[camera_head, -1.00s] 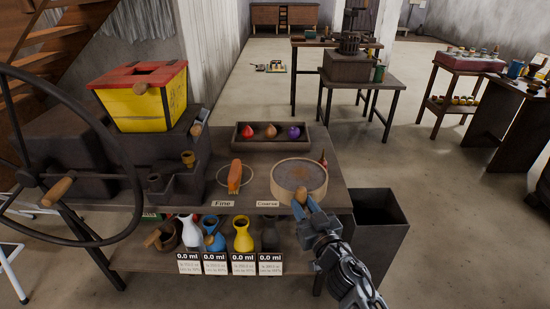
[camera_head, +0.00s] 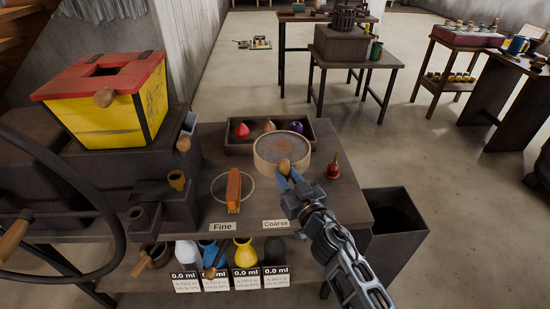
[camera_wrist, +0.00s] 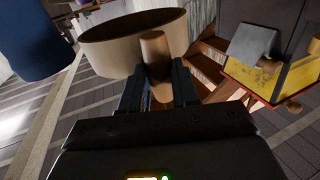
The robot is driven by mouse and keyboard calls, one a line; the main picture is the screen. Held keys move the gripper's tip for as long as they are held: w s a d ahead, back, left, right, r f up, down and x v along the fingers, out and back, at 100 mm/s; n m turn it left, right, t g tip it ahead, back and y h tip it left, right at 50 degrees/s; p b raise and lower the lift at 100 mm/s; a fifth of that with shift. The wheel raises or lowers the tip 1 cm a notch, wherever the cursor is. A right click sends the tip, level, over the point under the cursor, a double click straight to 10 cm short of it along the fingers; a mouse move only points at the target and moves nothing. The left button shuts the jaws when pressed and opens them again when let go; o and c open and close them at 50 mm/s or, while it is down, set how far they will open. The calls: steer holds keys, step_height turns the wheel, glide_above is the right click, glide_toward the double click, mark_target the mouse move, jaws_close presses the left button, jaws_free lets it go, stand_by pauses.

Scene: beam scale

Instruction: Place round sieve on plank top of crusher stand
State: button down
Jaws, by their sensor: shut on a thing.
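The round sieve (camera_head: 283,150) is a shallow pale wooden ring with a grey-brown mesh and a short wooden handle. My gripper (camera_head: 287,176) is shut on that handle at the sieve's near side. The sieve appears level and raised over the bench, partly covering the tray behind it. In the wrist view the sieve's rim (camera_wrist: 110,45) and handle (camera_wrist: 155,50) show, with the handle between my fingers (camera_wrist: 158,88). I cannot tell for sure which stand is the crusher stand; a dark wooden stand with a press-like device (camera_head: 343,37) is at the back.
A yellow box with a red top (camera_head: 108,100) and a large wheel (camera_head: 75,175) are at left. The bench (camera_head: 215,150) holds a tray (camera_head: 234,149) with coloured pieces, an orange brush (camera_head: 234,188) and a red bell-like item (camera_head: 333,168). A dark bin (camera_head: 395,220) stands at right.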

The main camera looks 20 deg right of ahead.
steer(key=shift+w+f, duration=0.1)
steer(key=shift+w, duration=0.15)
steer(key=shift+f+b, duration=0.25)
steer(key=shift+b, duration=0.15)
step_height(320, 180, down, 9)
steer(key=b, duration=0.9)
steer(key=shift+f+b, duration=0.2)
steer(key=shift+b, duration=0.1)
steer(key=shift+r, duration=0.1)
steer(key=c, duration=1.1)
jaws_free()
